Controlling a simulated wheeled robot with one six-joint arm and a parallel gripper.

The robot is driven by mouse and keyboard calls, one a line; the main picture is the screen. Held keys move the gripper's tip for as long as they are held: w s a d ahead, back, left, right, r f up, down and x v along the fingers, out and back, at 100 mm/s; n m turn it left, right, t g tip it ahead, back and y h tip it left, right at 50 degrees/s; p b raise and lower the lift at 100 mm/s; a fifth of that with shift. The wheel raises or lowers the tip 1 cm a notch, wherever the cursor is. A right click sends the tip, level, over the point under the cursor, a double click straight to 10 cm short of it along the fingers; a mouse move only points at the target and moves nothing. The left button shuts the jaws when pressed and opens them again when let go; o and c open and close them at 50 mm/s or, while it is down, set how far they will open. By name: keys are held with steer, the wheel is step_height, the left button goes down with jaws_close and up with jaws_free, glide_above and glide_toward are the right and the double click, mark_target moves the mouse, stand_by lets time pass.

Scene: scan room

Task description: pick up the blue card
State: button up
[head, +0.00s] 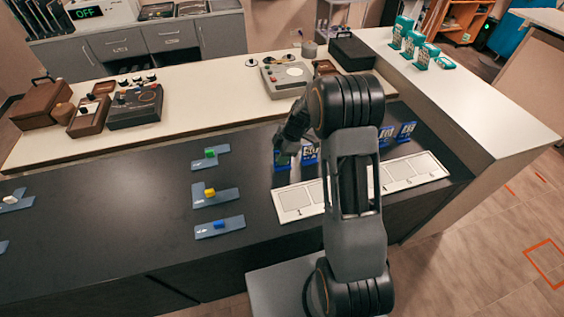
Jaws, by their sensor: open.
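Several blue cards with pale markings stand in a row along the back of a white tray on the dark counter. The leftmost blue card (281,162) is partly covered by my gripper (284,153), which is open at that card; I cannot tell whether it touches it. Another blue card (311,156) stands just to the right. Two more stand at the right end, one blue card (386,136) and the end blue card (407,131). My arm hides the middle of the row. The white tray (296,200) has outlined slots in front of the cards.
Blue-grey plates with a green block (210,153), a yellow block (210,192) and a blue block (219,225) lie left of the tray. A pale raised shelf (200,135) with devices runs behind. A white counter (470,105) borders the right.

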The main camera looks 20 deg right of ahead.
steer(key=shift+c, duration=0.2)
jaws_close()
stand_by(0.4)
